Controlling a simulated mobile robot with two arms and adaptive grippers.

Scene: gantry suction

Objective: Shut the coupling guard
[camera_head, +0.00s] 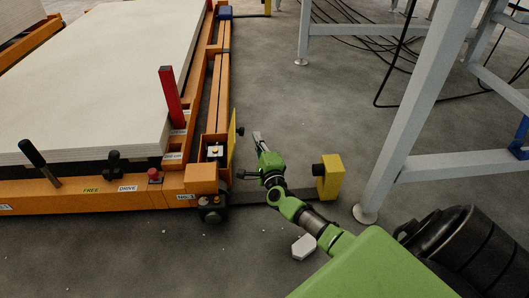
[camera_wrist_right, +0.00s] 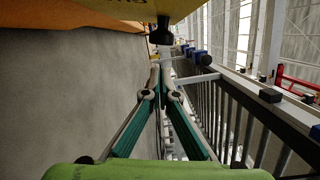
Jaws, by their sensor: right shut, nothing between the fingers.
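The coupling guard looks to be the yellow plate (camera_head: 232,136) standing on edge at the near right corner of the orange cart (camera_head: 100,198). In the right wrist view the closed fingertips (camera_wrist_right: 161,72) point toward the black knob (camera_wrist_right: 160,34), below the yellow plate (camera_wrist_right: 130,8). My left gripper is not in view.
A black lever (camera_head: 38,163), a black knob control (camera_head: 113,161) and a red button (camera_head: 154,175) stand on the cart's front. A red post (camera_head: 171,97) rises at the slab's corner. A yellow floor stop (camera_head: 328,176) and a grey steel leg (camera_head: 408,125) stand right of my gripper.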

